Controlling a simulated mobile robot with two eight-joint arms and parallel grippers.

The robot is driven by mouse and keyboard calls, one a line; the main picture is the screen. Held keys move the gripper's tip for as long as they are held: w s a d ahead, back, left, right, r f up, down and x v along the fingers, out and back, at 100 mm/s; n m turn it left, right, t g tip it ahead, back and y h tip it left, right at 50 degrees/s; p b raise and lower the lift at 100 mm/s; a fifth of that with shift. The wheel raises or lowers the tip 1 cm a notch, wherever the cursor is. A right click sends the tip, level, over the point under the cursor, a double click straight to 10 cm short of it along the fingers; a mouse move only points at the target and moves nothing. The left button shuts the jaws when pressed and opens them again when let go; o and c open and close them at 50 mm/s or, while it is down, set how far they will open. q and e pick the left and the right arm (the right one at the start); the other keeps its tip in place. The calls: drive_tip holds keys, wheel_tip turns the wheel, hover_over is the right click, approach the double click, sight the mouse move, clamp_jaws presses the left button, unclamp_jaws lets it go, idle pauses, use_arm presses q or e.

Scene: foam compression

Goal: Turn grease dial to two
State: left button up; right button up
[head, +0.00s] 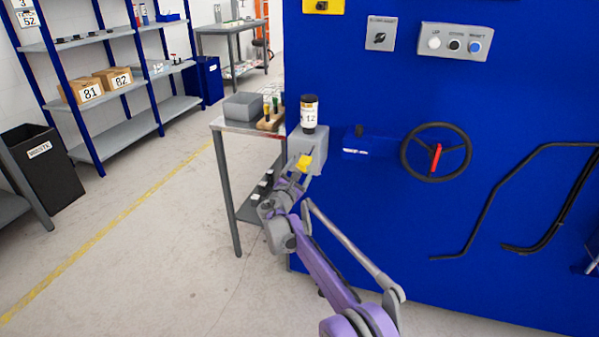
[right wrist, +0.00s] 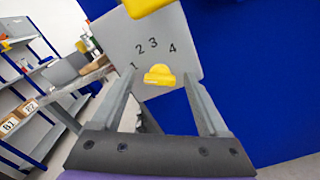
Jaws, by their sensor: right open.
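The grease dial is a yellow knob (right wrist: 159,75) on the face of a grey box (right wrist: 188,52). The numbers 1, 2, 3 and 4 run in an arc above the knob. I cannot tell for sure which number it points to. In the head view the knob (head: 304,162) shows on the grey box beside the blue machine. My right gripper (right wrist: 158,88) is open, with one finger on each side of the knob in the picture; contact cannot be told. In the head view the right gripper (head: 297,178) is at the box front. My left gripper is not in view.
A bottle (head: 309,113) marked 12 stands on the grey box. A side table (head: 232,124) with a grey bin (head: 243,106) is left of it. A black handwheel (head: 436,152) and a bent black pipe (head: 490,195) are on the blue machine. Another yellow part (right wrist: 145,6) shows above the box.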

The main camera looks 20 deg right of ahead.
clamp_jaws()
idle(0.5)
drive_tip(key=m+p, duration=0.2)
drive_tip(key=m, duration=0.1)
drive_tip(key=shift+r, duration=0.1)
drive_tip(key=shift+m+p, duration=1.45)
drive_tip(key=shift+m, duration=0.95)
drive_tip(key=shift+f, duration=0.2)
unclamp_jaws()
